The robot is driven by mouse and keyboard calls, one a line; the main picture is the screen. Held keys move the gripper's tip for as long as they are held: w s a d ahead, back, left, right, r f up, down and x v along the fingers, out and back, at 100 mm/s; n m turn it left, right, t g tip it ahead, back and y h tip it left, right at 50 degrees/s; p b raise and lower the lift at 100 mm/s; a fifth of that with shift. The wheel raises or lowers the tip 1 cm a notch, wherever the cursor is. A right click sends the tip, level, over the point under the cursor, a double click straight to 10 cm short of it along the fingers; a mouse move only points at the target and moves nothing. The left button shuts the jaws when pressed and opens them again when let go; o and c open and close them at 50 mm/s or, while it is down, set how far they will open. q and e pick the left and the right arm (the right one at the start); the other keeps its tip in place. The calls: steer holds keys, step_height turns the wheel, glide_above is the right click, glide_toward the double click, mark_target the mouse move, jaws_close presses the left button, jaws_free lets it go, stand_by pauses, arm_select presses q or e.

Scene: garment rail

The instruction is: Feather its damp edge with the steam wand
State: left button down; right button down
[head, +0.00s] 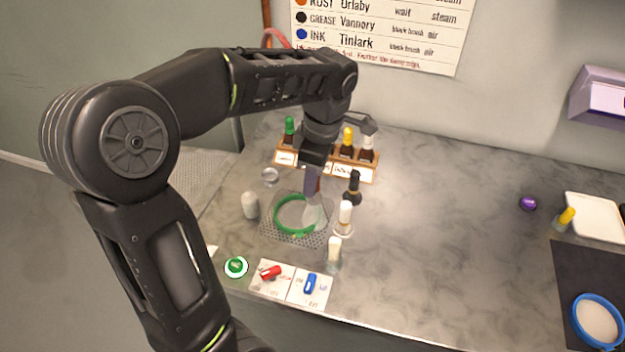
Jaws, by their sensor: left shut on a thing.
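My left gripper (314,160) reaches down over the work spot and is shut on a slim upright tool (312,182). I cannot tell for certain that it is the steam wand. A pale, whitish fan shape (314,215) shows below the tool; whether it is steam or part of the tool is unclear. It overlaps the right side of a green hoop (278,222), which lies on a perforated metal plate (268,232). The damp edge inside the hoop is too small to make out. My right gripper is not in view.
A wooden rack (368,174) of capped bottles stands behind. Red (270,272) and blue (310,284) switches are in front.

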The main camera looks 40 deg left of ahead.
arm_select(q)
steer(key=shift+r+p, duration=1.4)
steer(key=shift+r, duration=1)
steer(key=shift+a+f, duration=0.1)
